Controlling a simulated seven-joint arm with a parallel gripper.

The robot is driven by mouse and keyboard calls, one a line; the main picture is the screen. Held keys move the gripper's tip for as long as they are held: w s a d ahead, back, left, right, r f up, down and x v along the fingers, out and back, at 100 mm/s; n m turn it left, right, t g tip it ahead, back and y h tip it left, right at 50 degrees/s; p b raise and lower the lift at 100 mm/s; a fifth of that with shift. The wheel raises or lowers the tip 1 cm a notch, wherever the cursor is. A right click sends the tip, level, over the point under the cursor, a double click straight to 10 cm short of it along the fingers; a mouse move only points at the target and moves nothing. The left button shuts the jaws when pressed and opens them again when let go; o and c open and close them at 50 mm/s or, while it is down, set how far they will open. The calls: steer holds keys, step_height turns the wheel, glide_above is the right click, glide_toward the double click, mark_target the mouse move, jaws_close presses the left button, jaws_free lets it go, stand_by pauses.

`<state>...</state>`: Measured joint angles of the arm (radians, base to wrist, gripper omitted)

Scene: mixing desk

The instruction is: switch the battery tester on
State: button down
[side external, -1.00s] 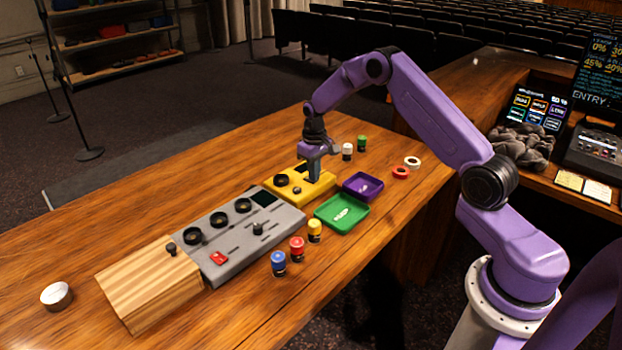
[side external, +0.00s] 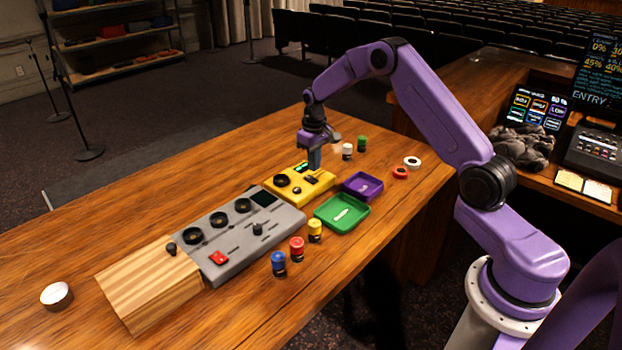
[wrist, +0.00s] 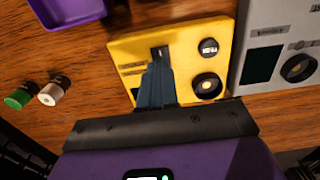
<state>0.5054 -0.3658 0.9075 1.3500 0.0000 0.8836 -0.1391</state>
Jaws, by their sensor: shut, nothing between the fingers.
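The battery tester appears to be the yellow box (side external: 299,191) on the wooden desk; it also shows in the wrist view (wrist: 125,48). It has a dark round dial (side external: 281,180), a small round knob (side external: 297,190) and a dark slot with a small switch (wrist: 159,52). Green lit marks show on its display (side external: 301,167) in the side view. My gripper (side external: 314,167) is shut and empty, pointing down above the tester's far right part. In the wrist view its fingertips (wrist: 157,66) appear just beside the slot and cover part of the box.
A grey mixer panel (side external: 228,240) stands left of the tester, with a wooden block (side external: 150,283) beyond it. A purple tray (side external: 362,194) and a green tray (side external: 330,224) lie to the right. Several small coloured jars, including a white one (side external: 347,151), stand nearby.

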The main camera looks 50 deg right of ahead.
mark_target(314, 181)
steer(key=shift+r, duration=1.55)
steer(key=s+a+r+n, duration=0.3)
steer(key=s+a+r, duration=0.2)
steer(key=s+a, duration=0.35)
steer(key=s+a+r+n, duration=0.35)
steer(key=s+a, duration=0.35)
steer(key=a, duration=0.3)
steer(key=s+r+n, duration=0.2)
steer(key=s+n, duration=0.4)
steer(key=s, duration=2)
steer(key=shift+s+r, duration=0.25)
